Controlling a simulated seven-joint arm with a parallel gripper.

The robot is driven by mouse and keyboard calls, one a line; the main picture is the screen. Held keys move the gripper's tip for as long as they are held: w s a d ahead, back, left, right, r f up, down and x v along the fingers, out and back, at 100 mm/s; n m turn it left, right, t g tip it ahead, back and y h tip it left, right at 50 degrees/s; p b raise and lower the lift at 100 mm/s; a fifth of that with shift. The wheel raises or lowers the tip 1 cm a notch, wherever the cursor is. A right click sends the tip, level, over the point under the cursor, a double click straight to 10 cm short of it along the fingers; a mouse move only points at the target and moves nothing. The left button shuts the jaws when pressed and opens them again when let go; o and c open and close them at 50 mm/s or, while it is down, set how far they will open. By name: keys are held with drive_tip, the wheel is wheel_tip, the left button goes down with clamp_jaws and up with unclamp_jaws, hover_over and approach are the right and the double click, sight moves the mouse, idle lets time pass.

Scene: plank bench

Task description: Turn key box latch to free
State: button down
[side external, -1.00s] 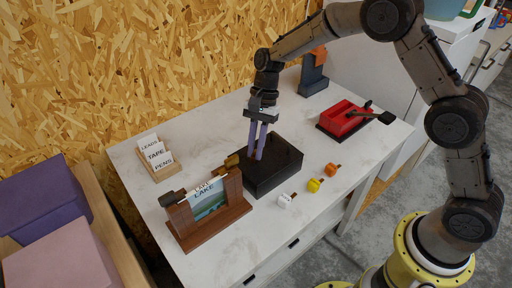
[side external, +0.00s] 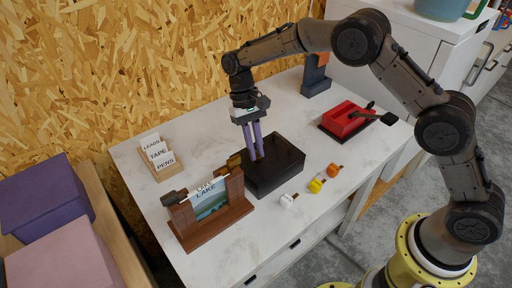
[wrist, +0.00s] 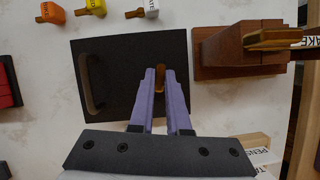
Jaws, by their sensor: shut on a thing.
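The key box (side external: 284,168) is a low black box on the white bench top, with a dark handle (wrist: 93,85) on its lid in the wrist view. A small brown latch (wrist: 160,72) stands near one edge of the lid. My gripper (side external: 258,157) points down at the box, and its two purple fingers are shut on the latch. In the wrist view, the fingertips (wrist: 160,78) lie on either side of the latch, hiding its lower part. In the side view the latch itself is hidden by the fingers.
A wooden frame with a LAKE picture (side external: 211,205) stands close left of the box. White, yellow and orange key tags (side external: 316,186) lie in front. A red box (side external: 345,120) is to the right. A card holder (side external: 158,158) stands behind left. Bare bench lies between them.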

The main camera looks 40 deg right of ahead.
drive_tip(key=shift+a+r+n+h, duration=0.1)
drive_tip(key=shift+n+h, duration=0.3)
drive_tip(key=shift+n, duration=0.5)
drive_tip(key=c, duration=0.9)
unclamp_jaws()
drive_tip(key=shift+v, duration=6.9)
